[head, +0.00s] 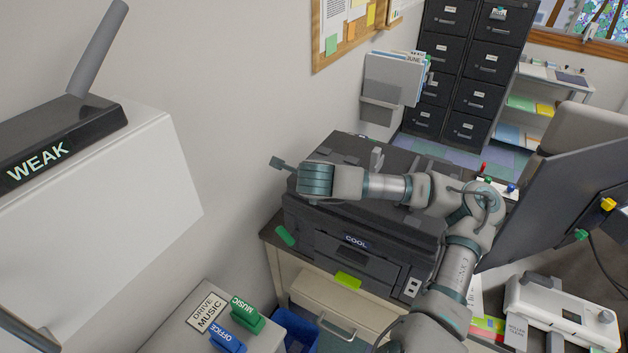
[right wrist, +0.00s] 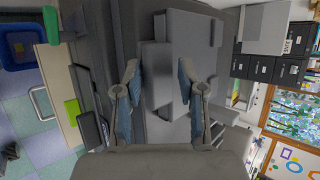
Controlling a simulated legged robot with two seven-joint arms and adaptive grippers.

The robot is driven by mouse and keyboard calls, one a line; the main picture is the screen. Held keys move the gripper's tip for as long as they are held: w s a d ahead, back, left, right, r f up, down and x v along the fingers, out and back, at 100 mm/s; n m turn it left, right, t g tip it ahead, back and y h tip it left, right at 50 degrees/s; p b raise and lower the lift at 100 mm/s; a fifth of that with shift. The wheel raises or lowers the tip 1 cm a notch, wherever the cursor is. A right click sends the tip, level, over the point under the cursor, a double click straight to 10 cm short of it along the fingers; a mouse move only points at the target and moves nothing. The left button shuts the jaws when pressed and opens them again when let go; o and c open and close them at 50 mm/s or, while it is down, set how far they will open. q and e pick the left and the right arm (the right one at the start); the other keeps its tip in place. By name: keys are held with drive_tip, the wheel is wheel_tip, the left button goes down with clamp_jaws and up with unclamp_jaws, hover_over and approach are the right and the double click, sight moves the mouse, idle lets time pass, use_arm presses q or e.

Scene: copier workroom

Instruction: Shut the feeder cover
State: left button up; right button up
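The dark copier labelled COOL (head: 393,257) stands on a beige cabinet in the head view. Its top, with the dark feeder area (head: 345,150), is partly covered by my right arm. I cannot tell clearly how far the feeder cover is raised. My left gripper is not in view.
A dark monitor (head: 560,190) stands right of the copier, close to my right arm. A wall file holder (head: 388,85) and black filing cabinets (head: 462,75) are behind. A white unit labelled WEAK (head: 110,200) fills the left. A blue bin (head: 300,330) is below.

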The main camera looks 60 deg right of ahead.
drive_tip(key=v, duration=1.1)
drive_tip(key=shift+a, duration=0.2)
drive_tip(key=shift+d, duration=0.1)
